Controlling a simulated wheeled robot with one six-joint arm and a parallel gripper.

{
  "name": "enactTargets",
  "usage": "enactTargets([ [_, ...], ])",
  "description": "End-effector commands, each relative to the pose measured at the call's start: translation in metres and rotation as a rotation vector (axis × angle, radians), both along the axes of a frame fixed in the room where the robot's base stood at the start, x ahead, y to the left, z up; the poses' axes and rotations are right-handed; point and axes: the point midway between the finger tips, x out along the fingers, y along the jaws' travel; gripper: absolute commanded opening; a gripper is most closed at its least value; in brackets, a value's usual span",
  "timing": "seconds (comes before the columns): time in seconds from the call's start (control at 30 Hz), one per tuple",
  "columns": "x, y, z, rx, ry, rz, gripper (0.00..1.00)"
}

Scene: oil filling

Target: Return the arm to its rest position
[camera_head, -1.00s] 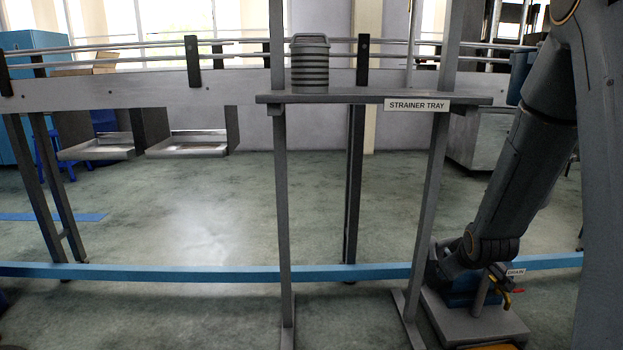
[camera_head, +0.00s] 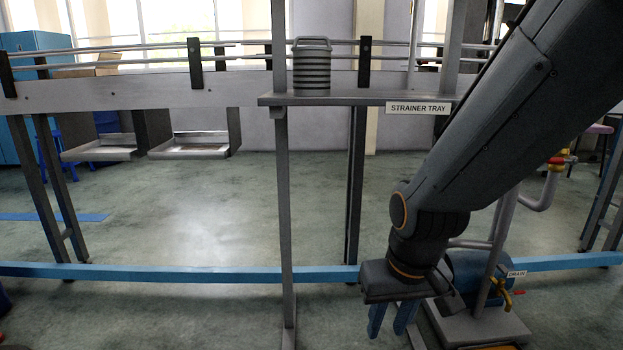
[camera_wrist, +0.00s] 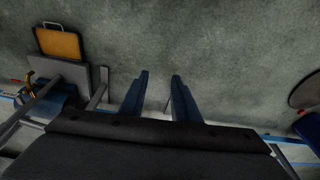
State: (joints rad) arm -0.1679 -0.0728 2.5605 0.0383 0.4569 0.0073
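My arm reaches down from the upper right in the head view. My gripper (camera_head: 388,328) hangs low over the floor, left of the blue drain unit (camera_head: 476,275), with its blue fingers pointing down.
A grey ribbed strainer (camera_head: 312,66) stands on the shelf labelled strainer tray (camera_head: 350,99). A blue rail (camera_head: 180,273) runs low across the floor. An orange-topped pan (camera_wrist: 58,43) lies by the grey base. Open floor (camera_head: 200,200) is clear at left.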

Motion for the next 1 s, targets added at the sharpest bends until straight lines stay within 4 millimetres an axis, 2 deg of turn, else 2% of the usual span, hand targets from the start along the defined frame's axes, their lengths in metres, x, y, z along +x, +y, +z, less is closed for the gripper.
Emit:
enactTargets([
  [0.2,-0.038,0.063,0.032,0.025,0.036,0.158,0.29],
  [0.4,-0.079,0.105,0.055,0.042,0.077,0.283,0.29],
  [0.6,-0.110,0.128,0.070,0.052,0.108,0.368,0.29],
  [0.9,-0.150,0.149,0.088,0.062,0.145,0.474,0.29],
  [1.0,-0.147,0.144,0.096,0.058,0.146,0.453,0.29],
])
